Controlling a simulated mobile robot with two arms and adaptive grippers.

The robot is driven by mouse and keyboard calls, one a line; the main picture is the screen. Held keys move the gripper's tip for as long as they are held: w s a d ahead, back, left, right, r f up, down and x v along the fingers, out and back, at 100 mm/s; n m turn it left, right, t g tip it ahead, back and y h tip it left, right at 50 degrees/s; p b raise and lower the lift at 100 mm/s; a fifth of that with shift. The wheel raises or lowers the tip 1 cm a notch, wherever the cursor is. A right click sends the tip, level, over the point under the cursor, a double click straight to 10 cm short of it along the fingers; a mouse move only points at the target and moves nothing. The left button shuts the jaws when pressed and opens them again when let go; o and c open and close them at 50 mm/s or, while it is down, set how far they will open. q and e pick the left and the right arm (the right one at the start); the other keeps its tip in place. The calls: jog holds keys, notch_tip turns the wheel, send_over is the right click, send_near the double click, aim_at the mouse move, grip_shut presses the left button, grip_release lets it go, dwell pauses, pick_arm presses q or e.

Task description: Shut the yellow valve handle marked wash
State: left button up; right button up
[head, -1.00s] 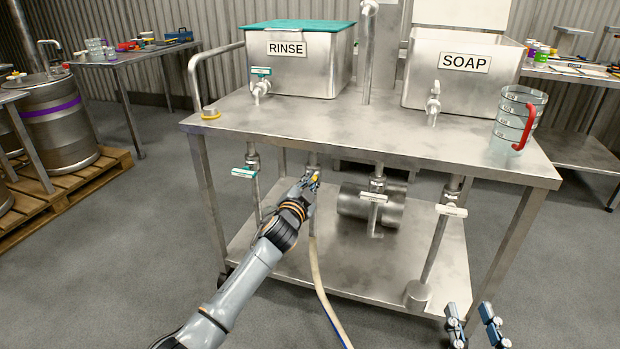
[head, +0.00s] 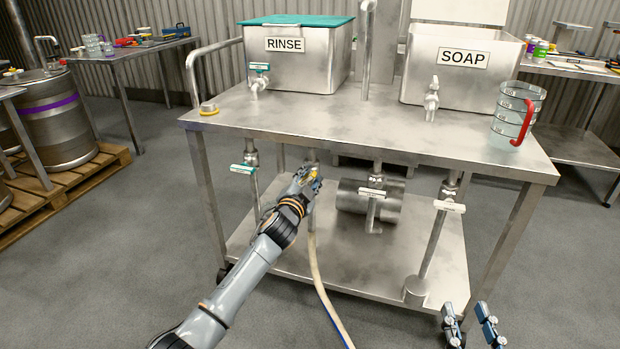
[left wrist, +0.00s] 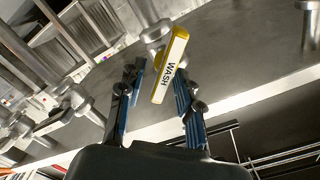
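The yellow valve handle with a white WASH label (left wrist: 172,66) shows in the left wrist view, fixed to a grey valve on a pipe. In the head view only a small yellow bit of it (head: 314,175) shows under the table, mostly hidden by my gripper. My left gripper (left wrist: 157,82) is open, with one finger on each side of the handle. My left gripper also shows in the head view (head: 309,180). My right gripper (head: 468,314) is open and empty at the lower right, in front of the cart.
The steel cart (head: 280,118) carries the RINSE tank (head: 310,72), the SOAP tank (head: 450,85) and a jug with a red handle (head: 508,125). A teal handle (head: 243,169) and two white handles (head: 372,193), (head: 449,206) sit under the top. A hose (head: 318,270) hangs below.

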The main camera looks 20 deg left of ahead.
pick_arm(q)
jog(key=shift+s, duration=0.6)
jog(key=s, duration=1.1)
jog(key=shift+a, duration=0.2)
